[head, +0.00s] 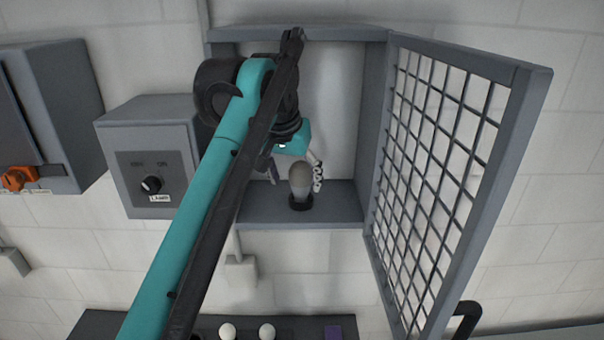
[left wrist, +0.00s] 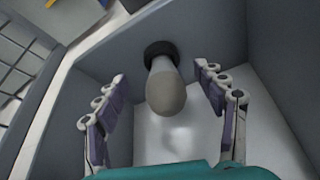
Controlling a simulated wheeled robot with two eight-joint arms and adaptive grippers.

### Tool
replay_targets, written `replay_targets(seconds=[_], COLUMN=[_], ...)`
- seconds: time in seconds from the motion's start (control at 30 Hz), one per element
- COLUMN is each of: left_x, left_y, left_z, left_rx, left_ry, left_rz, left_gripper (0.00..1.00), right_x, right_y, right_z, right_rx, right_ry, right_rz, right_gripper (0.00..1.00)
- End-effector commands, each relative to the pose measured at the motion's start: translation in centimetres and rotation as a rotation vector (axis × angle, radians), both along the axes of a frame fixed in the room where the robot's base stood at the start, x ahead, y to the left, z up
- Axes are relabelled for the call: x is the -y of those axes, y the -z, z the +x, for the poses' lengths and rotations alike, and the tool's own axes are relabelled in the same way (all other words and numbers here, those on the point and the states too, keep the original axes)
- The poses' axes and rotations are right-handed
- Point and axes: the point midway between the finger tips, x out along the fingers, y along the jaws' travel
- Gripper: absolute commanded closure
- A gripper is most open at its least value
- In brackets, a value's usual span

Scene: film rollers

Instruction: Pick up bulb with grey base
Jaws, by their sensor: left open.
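A bulb (head: 300,178) with a greyish-beige globe and a grey base stands upright in a black round socket (head: 300,203) on the floor of the open wall cabinet. In the left wrist view the bulb (left wrist: 166,92) points toward the camera, its base in the black socket (left wrist: 160,52). My left gripper (head: 294,174) reaches into the cabinet. Its fingers are open, one on each side of the bulb, with visible gaps in the left wrist view (left wrist: 160,74). My right gripper is not in view.
The cabinet's grey frame (head: 376,115) surrounds my left gripper, and its mesh door (head: 440,150) stands open at the right. A grey switch box (head: 165,140) hangs to the left. Two white bulbs (head: 228,331) (head: 267,331) and a purple item (head: 333,332) are at the bottom edge.

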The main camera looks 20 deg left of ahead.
Motion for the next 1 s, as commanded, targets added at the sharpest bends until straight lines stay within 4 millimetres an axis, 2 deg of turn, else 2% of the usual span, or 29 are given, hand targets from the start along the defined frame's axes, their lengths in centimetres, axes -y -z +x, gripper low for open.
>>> replay_targets(seconds=[0.03, 0.13, 0.4, 0.7, 0.97, 1.0], left_x=[0.0, 0.1, 0.2, 0.2, 0.2, 0.2], left_y=[-0.3, -0.2, 0.2, 4.3, 4.7, 4.7], left_z=[1.0, 2.4, 4.4, 5.9, 6.0, 6.0], left_rx=[0.0, 0.0, 0.0, 0.0, 0.0, 0.0], left_ry=[0.0, 0.0, 0.0, 0.0, 0.0, 0.0], left_rz=[0.0, 0.0, 0.0, 0.0, 0.0, 0.0], left_gripper=[0.3, 0.3, 0.3, 0.3, 0.3, 0.35], right_x=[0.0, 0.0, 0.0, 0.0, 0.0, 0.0], right_y=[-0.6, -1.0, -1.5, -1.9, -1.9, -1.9], right_z=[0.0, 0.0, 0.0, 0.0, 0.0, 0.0], right_rx=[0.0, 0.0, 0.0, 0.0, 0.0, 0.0], right_ry=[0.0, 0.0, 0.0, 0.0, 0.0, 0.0], right_rz=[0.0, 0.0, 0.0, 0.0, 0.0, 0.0], right_gripper=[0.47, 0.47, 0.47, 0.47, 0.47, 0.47])
